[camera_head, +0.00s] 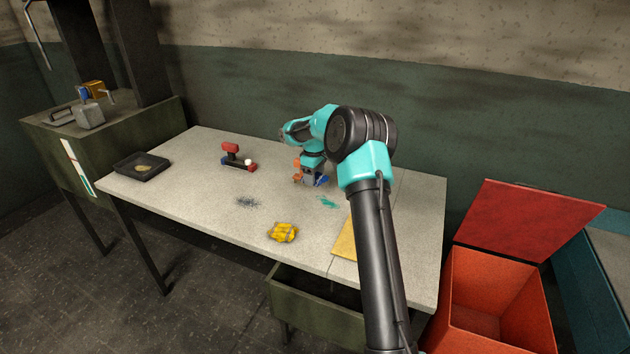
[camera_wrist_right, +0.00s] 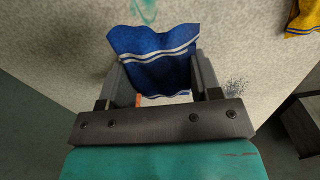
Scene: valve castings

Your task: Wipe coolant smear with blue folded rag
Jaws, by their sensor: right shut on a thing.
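The blue rag with white stripes (camera_wrist_right: 155,45) hangs between the fingers of my right gripper (camera_wrist_right: 157,72) in the wrist view. In the head view the rag (camera_head: 321,181) shows as a small blue patch below my right gripper (camera_head: 310,179), at the back middle of the table. My right gripper is shut on the rag. The teal coolant smear (camera_head: 328,201) lies on the tabletop just in front of the rag; part of it (camera_wrist_right: 145,10) shows at the top of the wrist view. I cannot tell whether the rag touches the table. My left gripper is not in view.
A dark speckled smudge (camera_head: 248,202) and a yellow cloth-like bundle (camera_head: 283,232) lie to the left on the table (camera_head: 200,185). A red and dark fixture (camera_head: 237,158) and a black tray (camera_head: 142,167) stand further left. A yellow sheet (camera_head: 344,241) lies beside my arm. An open red bin (camera_head: 495,300) stands right.

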